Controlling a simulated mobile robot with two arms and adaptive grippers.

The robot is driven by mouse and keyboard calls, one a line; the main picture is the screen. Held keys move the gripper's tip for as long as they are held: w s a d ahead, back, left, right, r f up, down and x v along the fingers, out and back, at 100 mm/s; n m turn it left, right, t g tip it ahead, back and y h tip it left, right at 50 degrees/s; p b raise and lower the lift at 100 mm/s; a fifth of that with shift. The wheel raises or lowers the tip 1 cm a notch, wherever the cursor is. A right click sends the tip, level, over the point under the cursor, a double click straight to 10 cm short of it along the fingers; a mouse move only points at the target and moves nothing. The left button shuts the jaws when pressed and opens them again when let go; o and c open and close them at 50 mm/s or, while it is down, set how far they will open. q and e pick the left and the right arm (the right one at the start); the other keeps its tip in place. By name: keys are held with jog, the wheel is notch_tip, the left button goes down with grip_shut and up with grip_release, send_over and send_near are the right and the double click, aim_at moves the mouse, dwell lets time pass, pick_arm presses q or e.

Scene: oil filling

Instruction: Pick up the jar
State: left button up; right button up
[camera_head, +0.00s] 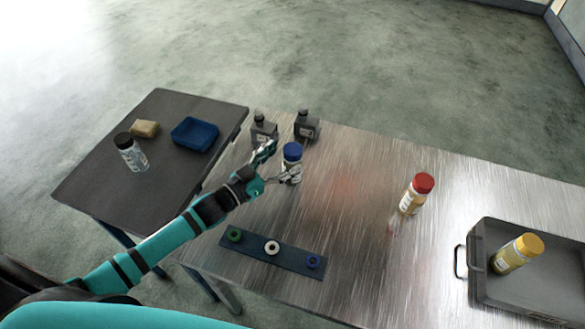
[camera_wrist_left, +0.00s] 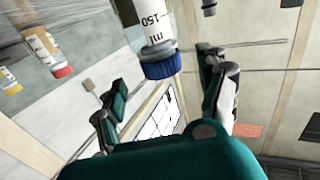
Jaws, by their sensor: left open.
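A clear jar with a blue lid and a printed scale (camera_head: 292,152) stands on the metal table. My left gripper (camera_head: 281,160) is open at this jar, with one finger towards its far left side and the other by its lower front. In the left wrist view the same jar (camera_wrist_left: 160,62) shows between the two spread fingers of the left gripper (camera_wrist_left: 164,78). I cannot tell whether a finger touches it. A red-lidded jar (camera_head: 416,195) stands further right. A yellow-lidded jar (camera_head: 515,254) is in the grey tray. A black-lidded clear jar (camera_head: 131,153) is on the dark table. My right gripper is not seen.
Two dark bottles (camera_head: 262,129) (camera_head: 305,127) stand just behind the blue-lidded jar. A blue strip with three rings (camera_head: 252,248) lies in front. The grey tray (camera_head: 482,229) is at right. The dark table (camera_head: 100,190) holds a blue bin (camera_head: 195,134) and a tan block (camera_head: 145,128).

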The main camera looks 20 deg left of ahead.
pick_arm(q)
jog(key=x, duration=0.2)
jog(key=p+x, duration=0.1)
jog(key=x, duration=0.1)
jog(key=shift+w+f, duration=0.2)
jog(key=shift+w, duration=0.15)
jog(key=shift+s, duration=0.1)
jog(key=shift+c, duration=0.3)
grip_shut()
